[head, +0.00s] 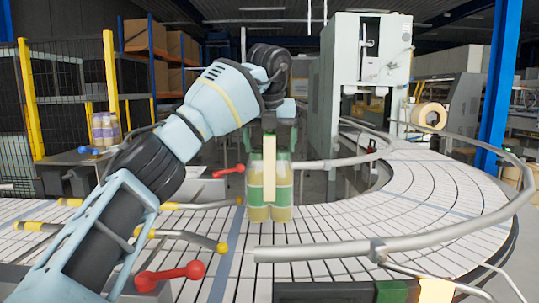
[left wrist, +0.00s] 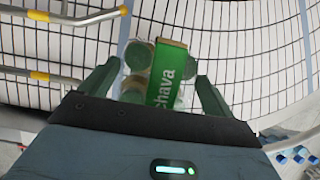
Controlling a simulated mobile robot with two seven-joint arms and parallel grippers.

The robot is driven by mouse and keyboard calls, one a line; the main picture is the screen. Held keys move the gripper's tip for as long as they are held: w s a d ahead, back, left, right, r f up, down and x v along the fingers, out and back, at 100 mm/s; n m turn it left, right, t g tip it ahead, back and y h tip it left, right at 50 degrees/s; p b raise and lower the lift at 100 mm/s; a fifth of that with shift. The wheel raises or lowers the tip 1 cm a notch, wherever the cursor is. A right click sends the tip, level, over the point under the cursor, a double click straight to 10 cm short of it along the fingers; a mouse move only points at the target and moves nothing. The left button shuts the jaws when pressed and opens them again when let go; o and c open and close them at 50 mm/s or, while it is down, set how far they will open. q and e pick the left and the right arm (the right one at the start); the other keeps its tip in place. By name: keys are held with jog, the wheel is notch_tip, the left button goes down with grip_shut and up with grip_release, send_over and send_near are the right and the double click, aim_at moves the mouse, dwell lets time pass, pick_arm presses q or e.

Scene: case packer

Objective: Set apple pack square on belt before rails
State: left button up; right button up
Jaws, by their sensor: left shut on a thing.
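The apple pack (head: 282,190), clear bottles of yellowish juice with green labels, is upright over the belt (head: 335,219) in the middle of the head view. In the left wrist view, the pack (left wrist: 167,75) shows from above, with round green tops and a green printed band. My left gripper (head: 270,150) comes down from above and is shut on the pack, one finger at each side. I cannot tell whether the pack's base touches the belt. The rails are grey bars; one (head: 330,247) lies front right of the pack. My right gripper is not in view.
Bars with yellow ends (head: 190,236) and red knobs (head: 195,270) reach over the belt from the left. A curved rail (head: 500,215) edges the bend at right. A grey machine (head: 335,90) stands behind. Another bottle pack (head: 105,128) stands far left. The right-hand belt is clear.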

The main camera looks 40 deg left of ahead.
aim_at(269, 134)
pick_arm(q)
jog(key=shift+f, duration=2.1)
jog(key=shift+f+p, duration=0.35)
jog(key=shift+f, duration=1.55)
jog(key=o, duration=1.8)
jog(key=shift+s+f, duration=0.1)
jog(key=shift+f, duration=0.1)
jog(key=v, duration=1.2)
